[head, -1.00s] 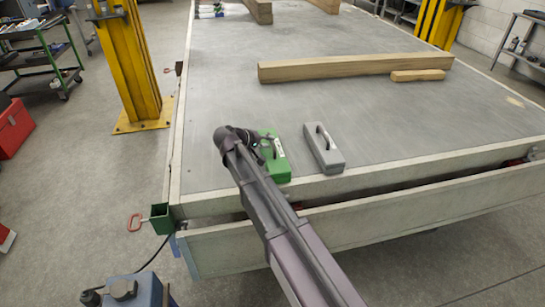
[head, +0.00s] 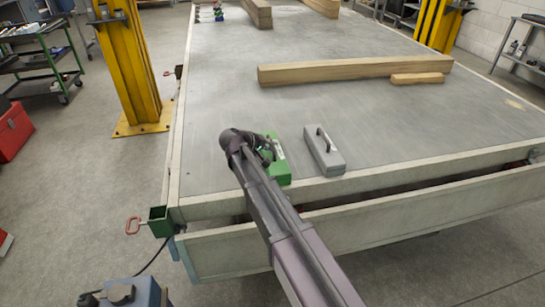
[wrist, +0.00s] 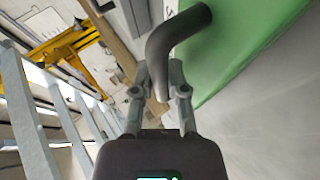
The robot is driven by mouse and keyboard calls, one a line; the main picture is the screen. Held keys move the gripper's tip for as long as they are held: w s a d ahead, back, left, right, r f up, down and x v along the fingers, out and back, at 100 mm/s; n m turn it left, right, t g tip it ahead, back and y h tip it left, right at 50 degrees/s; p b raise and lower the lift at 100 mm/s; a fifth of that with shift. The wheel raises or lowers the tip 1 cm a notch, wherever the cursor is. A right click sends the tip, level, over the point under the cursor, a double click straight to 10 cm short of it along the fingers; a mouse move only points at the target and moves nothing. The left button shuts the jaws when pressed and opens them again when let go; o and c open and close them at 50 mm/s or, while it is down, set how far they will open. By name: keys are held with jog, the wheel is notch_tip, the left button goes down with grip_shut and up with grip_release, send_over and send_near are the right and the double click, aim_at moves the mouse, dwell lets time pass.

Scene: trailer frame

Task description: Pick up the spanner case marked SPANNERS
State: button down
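A green case (head: 279,174) with a pale label and a dark handle lies on the trailer deck near its front edge in the head view. Its lettering is too small to read there. In the wrist view the green case (wrist: 245,45) fills the upper right, with part of a letter at its edge. Its dark bent handle (wrist: 178,32) passes between the fingers of my gripper (wrist: 160,78). The fingers are close together, one on each side of the handle, and look shut on it. In the head view my gripper (head: 265,150) partly hides the case. The case appears to rest on the deck.
A grey case (head: 323,157) with a dark handle stands just right of the green one. A long timber (head: 350,70) and a short block (head: 417,78) lie farther back on the deck (head: 225,110). A yellow post (head: 135,70) stands left of the trailer.

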jog(key=shift+r, duration=0.1)
dwell(0.4)
notch_tip(320, 180, up, 3)
jog(key=p, duration=0.3)
jog(key=shift+r, duration=0.15)
jog(key=shift+s+r+p, duration=0.1)
jog(key=shift+r+p, duration=0.2)
jog(key=shift+p, duration=0.25)
jog(key=s+a, duration=0.1)
jog(key=s, duration=1.4)
jog(key=shift+s+a+r+p, duration=0.35)
jog(key=shift+r+p, duration=0.1)
jog(key=shift+r, duration=0.2)
